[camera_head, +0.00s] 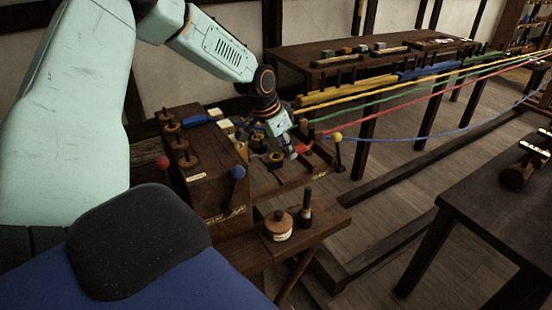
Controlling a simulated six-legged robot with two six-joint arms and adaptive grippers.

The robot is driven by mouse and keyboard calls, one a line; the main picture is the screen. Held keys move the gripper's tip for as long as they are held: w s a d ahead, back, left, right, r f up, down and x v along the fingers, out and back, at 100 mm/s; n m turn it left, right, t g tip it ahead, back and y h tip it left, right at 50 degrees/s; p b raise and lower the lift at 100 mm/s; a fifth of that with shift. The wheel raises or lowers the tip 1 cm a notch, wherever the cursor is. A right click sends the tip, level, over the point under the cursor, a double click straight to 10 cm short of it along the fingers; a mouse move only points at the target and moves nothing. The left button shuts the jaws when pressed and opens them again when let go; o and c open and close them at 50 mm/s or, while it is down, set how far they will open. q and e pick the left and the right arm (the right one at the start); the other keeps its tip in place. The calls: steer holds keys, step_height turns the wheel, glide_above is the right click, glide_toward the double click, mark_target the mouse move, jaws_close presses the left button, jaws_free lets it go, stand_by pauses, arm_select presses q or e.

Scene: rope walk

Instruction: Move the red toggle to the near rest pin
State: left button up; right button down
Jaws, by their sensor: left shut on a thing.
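My left gripper (291,151) reaches down from the upper left over the dark wooden stand. It is shut on a small red piece, which I take for the red toggle (304,148); the gripper hides part of it. A red rope (400,103) runs from near the gripper toward the far right. Several dark upright pins stand around the gripper; their labels are too small to read, so I cannot tell which is the near rest pin. My right gripper is not in view.
Levers with red (162,162), blue (238,172) and yellow (336,136) knobs stand around the stand. Yellow, green and blue ropes stretch right. A dark table (490,205) stands at right.

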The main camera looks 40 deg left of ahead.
arm_select(q)
steer(key=o, duration=1)
steer(key=shift+o, duration=0.2)
steer(key=shift+r, duration=0.1)
step_height(320, 180, up, 8)
steer(key=p, duration=0.8)
steer(key=shift+p, duration=0.35)
steer(key=shift+d, duration=0.1)
